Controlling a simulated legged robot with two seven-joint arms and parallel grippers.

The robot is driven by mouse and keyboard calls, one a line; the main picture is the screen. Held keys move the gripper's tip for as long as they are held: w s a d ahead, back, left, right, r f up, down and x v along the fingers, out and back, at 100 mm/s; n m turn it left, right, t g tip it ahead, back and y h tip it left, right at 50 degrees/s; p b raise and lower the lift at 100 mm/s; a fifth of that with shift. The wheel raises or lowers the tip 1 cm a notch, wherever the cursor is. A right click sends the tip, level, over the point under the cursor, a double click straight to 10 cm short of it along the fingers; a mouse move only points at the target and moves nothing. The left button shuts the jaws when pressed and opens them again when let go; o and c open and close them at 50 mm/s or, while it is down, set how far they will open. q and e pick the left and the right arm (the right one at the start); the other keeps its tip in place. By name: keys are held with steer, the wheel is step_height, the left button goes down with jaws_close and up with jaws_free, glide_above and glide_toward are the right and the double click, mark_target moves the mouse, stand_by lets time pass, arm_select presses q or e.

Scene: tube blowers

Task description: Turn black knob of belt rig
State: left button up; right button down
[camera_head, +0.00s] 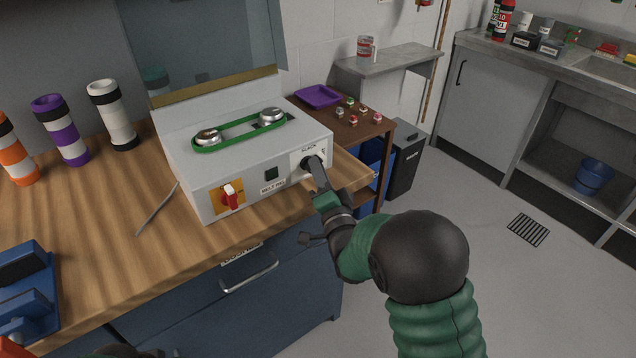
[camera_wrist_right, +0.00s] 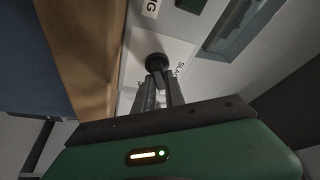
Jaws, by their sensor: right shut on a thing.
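The belt rig (camera_head: 240,165) is a light grey box on the wooden bench, with a green belt (camera_head: 228,141) looped around two silver pulleys on top. Its black knob (camera_head: 307,163) is at the right end of the front panel, by a label reading "SLACK". My right gripper (camera_head: 318,178) reaches the knob from the front and is shut on it. In the right wrist view the round black knob (camera_wrist_right: 155,64) sits at the tips of the closed fingers (camera_wrist_right: 156,88). My left gripper does not show clearly in the head view.
Orange, purple (camera_head: 61,130) and white tubes stand at the bench's left. A thin grey rod (camera_head: 158,209) lies left of the rig. A blue drawer is below.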

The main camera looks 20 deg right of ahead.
steer(key=n+y+b, duration=0.1)
steer(key=n+b, duration=0.1)
steer(key=n+t+y+b, duration=0.1)
steer(key=n+b, duration=0.1)
steer(key=n, duration=0.1)
steer(key=f+n+y+b, duration=0.1)
steer(key=n+b, duration=0.2)
steer(key=n+y+b, duration=0.1)
steer(key=n, duration=0.1)
steer(key=n+y+b, duration=0.1)
steer(key=n, duration=0.2)
steer(key=shift+s+a+r+y, duration=0.1)
steer(key=shift+r+y, duration=0.05)
steer(key=shift+y, duration=0.25)
steer(key=shift+r+n+y+b, duration=0.1)
steer(key=shift+n+y+b, duration=0.65)
steer(key=shift+n, duration=0.65)
steer(key=shift+a+n, duration=0.1)
steer(key=shift+n, duration=0.2)
steer(key=c, duration=1.5)
jaws_free()
steer(key=shift+r, duration=0.1)
steer(key=shift+o, duration=0.5)
steer(key=shift+r, duration=0.1)
